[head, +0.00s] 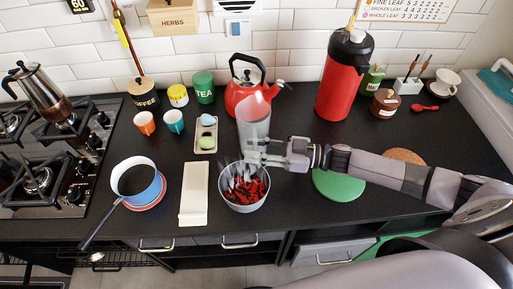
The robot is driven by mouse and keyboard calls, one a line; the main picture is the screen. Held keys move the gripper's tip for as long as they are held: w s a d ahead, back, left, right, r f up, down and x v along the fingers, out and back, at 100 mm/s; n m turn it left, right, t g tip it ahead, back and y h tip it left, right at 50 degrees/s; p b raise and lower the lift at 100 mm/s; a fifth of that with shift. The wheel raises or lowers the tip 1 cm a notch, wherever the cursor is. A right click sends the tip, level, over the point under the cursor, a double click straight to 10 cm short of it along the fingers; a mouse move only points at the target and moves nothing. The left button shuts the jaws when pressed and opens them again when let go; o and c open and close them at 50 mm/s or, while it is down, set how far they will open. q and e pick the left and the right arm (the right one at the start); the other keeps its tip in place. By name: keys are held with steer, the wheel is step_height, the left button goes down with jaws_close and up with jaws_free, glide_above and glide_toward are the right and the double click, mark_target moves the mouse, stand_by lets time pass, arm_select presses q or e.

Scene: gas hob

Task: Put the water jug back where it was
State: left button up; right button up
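The water jug (254,118) is a clear, tall vessel, seen in front of the red kettle and just behind the metal bowl (262,201). It looks about upright; its lower part is partly hidden by my gripper. My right gripper (254,152) reaches in from the right, its fingers over the jug's lower part, and looks shut on the jug, though the contact is hard to see. Whether the jug's base touches the counter I cannot tell. The bowl holds dark red pieces. My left gripper is not in view.
A red kettle (240,90) stands close behind the jug. An egg tray (206,146), a white rest (194,193) and a saucepan (137,182) are to the left. A green disc (338,186) lies under my arm. A red flask (340,85) stands behind right.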

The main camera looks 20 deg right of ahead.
steer(key=b+v, duration=0.2)
steer(key=v, duration=1)
stand_by(0.3)
